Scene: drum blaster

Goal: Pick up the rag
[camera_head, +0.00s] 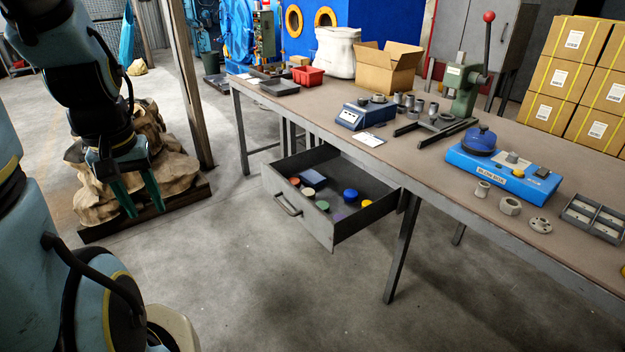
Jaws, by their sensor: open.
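I cannot make out the rag with certainty. A crumpled yellow thing (137,67) on the floor at the upper left could be cloth, but it is small and far. A flat blue-purple piece (312,178) in the open drawer (290,203) is too small to tell. My gripper (143,208) points down at the left with its two teal fingers apart. Nothing shows between them except the background. It is left of the drawer and in front of a lumpy tan heap (85,190); the gripper and arm hide part of the heap.
The drawer holds several small round coloured things and juts out from the long workbench (400,160). On the bench stand a press (465,85), a blue device (500,172), a cardboard box (388,70) and small metal parts. A post (190,80) rises behind the heap. The foreground floor is clear.

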